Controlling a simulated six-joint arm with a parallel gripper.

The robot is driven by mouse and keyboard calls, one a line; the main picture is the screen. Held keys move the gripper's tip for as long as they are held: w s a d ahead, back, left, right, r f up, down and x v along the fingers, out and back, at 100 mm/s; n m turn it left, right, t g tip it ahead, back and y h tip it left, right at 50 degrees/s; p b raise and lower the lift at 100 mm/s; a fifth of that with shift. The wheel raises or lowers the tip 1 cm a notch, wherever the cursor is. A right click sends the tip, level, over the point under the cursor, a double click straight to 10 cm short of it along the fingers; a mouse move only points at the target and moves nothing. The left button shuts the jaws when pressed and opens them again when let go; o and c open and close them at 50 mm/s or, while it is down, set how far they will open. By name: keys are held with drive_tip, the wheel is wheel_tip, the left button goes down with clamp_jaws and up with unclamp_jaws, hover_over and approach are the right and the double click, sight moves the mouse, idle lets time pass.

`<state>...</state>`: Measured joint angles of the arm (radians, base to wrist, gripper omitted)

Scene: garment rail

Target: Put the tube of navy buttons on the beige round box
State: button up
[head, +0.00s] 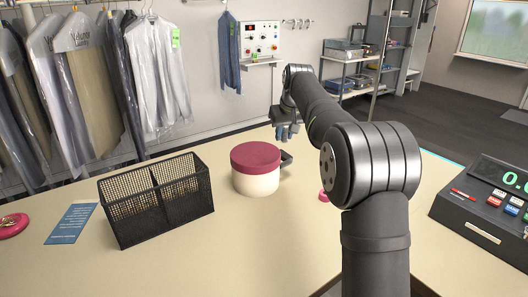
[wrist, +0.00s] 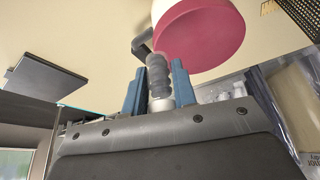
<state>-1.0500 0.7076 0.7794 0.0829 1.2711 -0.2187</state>
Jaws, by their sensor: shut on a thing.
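The beige round box (head: 256,184) stands on the counter with a crimson lid on top. In the wrist view the box (wrist: 162,10) and its lid show at the upper right, beyond my fingers. My gripper (wrist: 157,88) is shut on the tube of navy buttons (wrist: 158,75), a stack of dark discs with a pale end, between its two blue fingers. In the head view my gripper (head: 287,131) is above the counter, behind and to the right of the box. The tube is hard to make out there. The lid top looks bare.
A black mesh basket (head: 157,199) stands left of the box. A small dark object (head: 287,158) sits close to the box's right side. A cash register (head: 485,215) is at the far right, and a blue card (head: 71,223) lies at left. The front counter is clear.

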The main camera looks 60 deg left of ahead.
hover_over(264, 158)
drive_tip(key=d, duration=0.1)
drive_tip(key=f, duration=0.4)
drive_tip(key=shift+s+d, duration=0.2)
drive_tip(key=shift+s, duration=0.1)
drive_tip(key=shift+f, duration=2.05)
drive_tip(key=shift+f, duration=0.1)
drive_tip(key=o, duration=1)
drive_tip(key=v, duration=1.2)
